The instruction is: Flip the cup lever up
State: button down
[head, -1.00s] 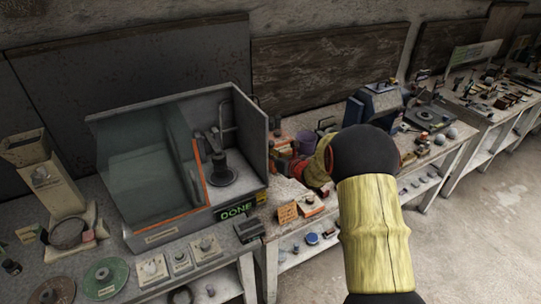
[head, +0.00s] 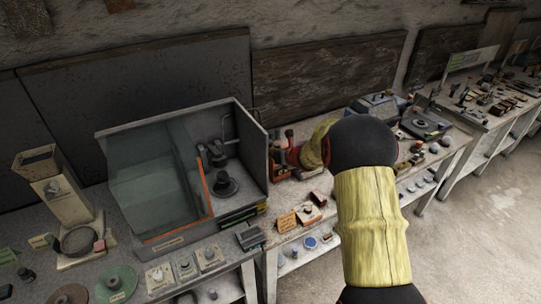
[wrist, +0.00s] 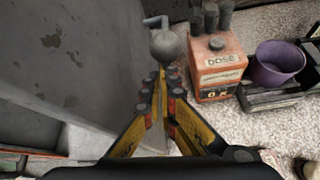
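In the wrist view my gripper (wrist: 165,72) has its two yellow fingers drawn together at the tips, with nothing clearly between them. A round grey knob or ball (wrist: 168,44) lies right at the tips; I cannot tell whether they touch it, or whether it belongs to the cup lever. In the head view the open cabinet (head: 267,165) holds a dark cup-like fitting (head: 225,186) on a round base. No lever can be made out for certain.
A grey wall (wrist: 70,60) runs close along the left of my fingers. An orange box marked DOSE (wrist: 216,68) and a purple pot (wrist: 272,64) stand to the right. Speckled bench top (wrist: 245,130) is bare below them. A glass pane (head: 150,185) covers the cabinet's left part.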

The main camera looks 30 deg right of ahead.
jog(key=shift+w+r+p, duration=0.25)
jog(key=shift+w+r, duration=0.1)
jog(key=shift+r, duration=0.6)
jog(key=shift+w+r+p, duration=0.2)
jog(key=shift+w+r, duration=0.1)
jog(key=shift+r, duration=0.6)
